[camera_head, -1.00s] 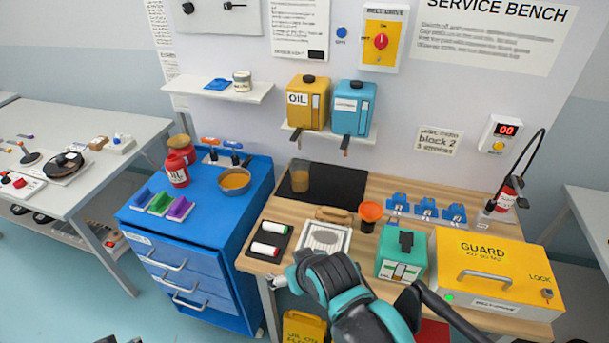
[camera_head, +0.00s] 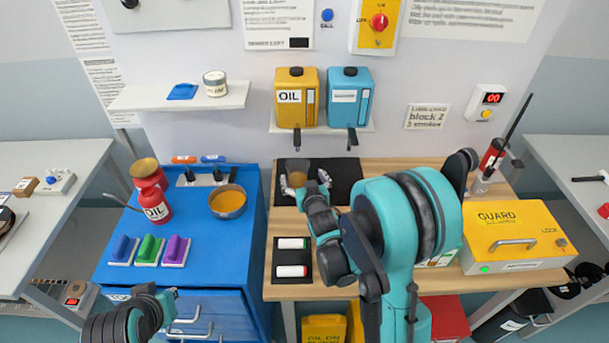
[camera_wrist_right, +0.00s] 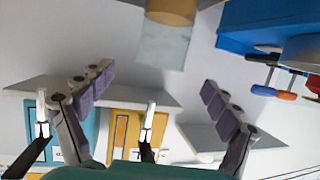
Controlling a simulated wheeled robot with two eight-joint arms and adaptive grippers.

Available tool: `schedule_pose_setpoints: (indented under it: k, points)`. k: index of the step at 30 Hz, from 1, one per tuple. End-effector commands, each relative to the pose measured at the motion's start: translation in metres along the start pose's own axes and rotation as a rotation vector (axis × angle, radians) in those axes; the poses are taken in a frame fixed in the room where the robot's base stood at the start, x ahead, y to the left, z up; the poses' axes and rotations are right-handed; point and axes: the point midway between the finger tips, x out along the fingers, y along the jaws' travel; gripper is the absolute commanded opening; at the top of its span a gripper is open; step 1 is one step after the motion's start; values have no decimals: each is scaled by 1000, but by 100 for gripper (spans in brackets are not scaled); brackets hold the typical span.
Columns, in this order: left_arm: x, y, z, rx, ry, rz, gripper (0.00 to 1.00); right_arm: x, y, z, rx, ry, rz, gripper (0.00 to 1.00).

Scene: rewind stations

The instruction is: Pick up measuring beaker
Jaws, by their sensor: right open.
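The measuring beaker (camera_head: 298,170), clear with amber contents, stands on the black mat (camera_head: 345,178) at the back of the wooden bench. In the right wrist view, which is upside down, the beaker (camera_wrist_right: 166,42) shows at the top middle, beyond and between the spread fingers (camera_wrist_right: 155,95). My left gripper (camera_head: 155,301) is low at the left, in front of the blue cabinet; its jaw state is unclear.
The blue cabinet (camera_head: 115,277) left of the bench holds a red oil can (camera_head: 154,205), a pan (camera_head: 228,202) and coloured blocks. A dark tray with two rolls (camera_head: 292,258) lies in front. A yellow guard box (camera_head: 513,240) stands right.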

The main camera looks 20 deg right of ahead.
Motion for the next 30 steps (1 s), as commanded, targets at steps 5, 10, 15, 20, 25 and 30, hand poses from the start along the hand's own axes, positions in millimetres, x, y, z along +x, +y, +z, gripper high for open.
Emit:
schedule_pose_setpoints:
  k: [5,10,15,20,25,30]
  points:
    - [3,0,2,0,0,0,0,19,0,1,0,5,0,89]
    - [7,0,6,0,0,0,0,40,-2,0,0,4,0,89]
    - [13,0,10,0,0,0,0,66,-3,-2,0,3,0,89]
    - [14,0,10,0,0,0,0,78,-3,-3,-1,3,-1,89]
    - [14,0,10,0,0,0,0,78,-3,-4,-1,3,-1,89]
    - [14,0,10,0,0,0,0,78,-3,-4,-1,3,-1,55]
